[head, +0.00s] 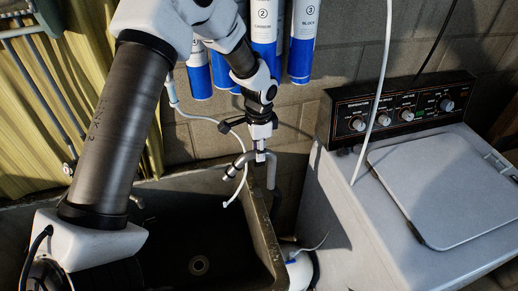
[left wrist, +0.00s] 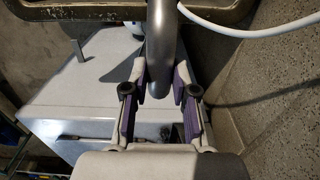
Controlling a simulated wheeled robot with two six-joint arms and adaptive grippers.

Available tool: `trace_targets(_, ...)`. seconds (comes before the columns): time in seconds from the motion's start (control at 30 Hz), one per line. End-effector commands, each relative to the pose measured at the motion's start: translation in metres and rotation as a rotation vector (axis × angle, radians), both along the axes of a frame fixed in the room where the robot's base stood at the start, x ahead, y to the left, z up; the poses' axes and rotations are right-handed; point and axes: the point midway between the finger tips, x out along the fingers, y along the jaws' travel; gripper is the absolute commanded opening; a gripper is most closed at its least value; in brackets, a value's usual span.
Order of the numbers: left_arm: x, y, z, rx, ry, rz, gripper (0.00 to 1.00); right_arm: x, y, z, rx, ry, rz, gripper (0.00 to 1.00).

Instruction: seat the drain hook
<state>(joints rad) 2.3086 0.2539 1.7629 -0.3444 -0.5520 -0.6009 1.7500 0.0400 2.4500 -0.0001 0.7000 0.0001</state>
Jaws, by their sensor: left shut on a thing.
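My left gripper (head: 262,156) points down over the far right corner of the sink. It is shut on a grey curved pipe, which looks like the drain hook (head: 243,162). The hook bends over like an upside-down U. One leg with a dark end points down on the sink side, and the other goes down at the right near the rim. In the left wrist view the grey pipe (left wrist: 160,45) lies between the two fingers (left wrist: 158,90). Whether the hook touches the sink rim (head: 257,220) is unclear. My right gripper is not in view.
A white hose (head: 232,190) hangs beside the hook. A washing machine (head: 400,190) stands at the right, with another white hose (head: 384,70) above it. Blue and white filter cartridges (head: 303,45) hang on the block wall. A white container (head: 299,270) sits between sink and washer.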

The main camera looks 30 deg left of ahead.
Motion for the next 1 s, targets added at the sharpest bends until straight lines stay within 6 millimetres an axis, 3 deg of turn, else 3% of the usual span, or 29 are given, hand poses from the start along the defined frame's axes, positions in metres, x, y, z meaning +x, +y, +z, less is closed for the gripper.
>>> trace_targets(0.43, 0.000, 0.001, 0.000, 0.000, 0.000, 0.000, 0.00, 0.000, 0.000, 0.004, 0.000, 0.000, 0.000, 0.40)
trace_targets(1.0, 0.000, 0.001, -0.018, 0.000, 0.000, 0.000, 0.00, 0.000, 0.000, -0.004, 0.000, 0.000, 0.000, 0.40)
